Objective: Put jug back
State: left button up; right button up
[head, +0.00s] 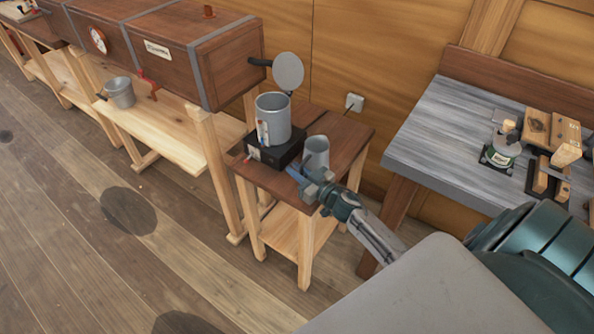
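A small grey metal jug (316,150) is upright at the right side of the small wooden side table (350,133). My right gripper (306,177) is right at the jug's near side and overlaps its lower part in the picture. Whether its fingers are closed on the jug or only beside it cannot be told. A larger grey metal pot (273,120) stands on a black hotplate (276,152) just left of the jug. My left gripper is not in view.
A long wooden box (165,55) with metal bands rests on a trestle at the left. A grey pail (120,93) stands on the trestle's lower shelf (180,130). A grey-topped bench (430,135) with tools is at the right. The floor at lower left is clear.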

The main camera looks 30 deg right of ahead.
jog(key=o, duration=0.3)
jog(key=shift+r, duration=0.2)
jog(key=b+v, duration=0.2)
jog(key=v, duration=0.2)
jog(key=b+v, duration=0.2)
jog(key=v, duration=0.3)
jog(key=shift+s+f, duration=0.1)
jog(key=shift+f, duration=0.15)
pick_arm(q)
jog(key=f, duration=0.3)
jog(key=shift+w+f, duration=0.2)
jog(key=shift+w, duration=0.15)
pick_arm(e)
jog(key=v, duration=0.2)
jog(key=shift+s+d+r, duration=0.15)
jog(key=shift+s+r, duration=0.05)
jog(key=shift+s, duration=0.2)
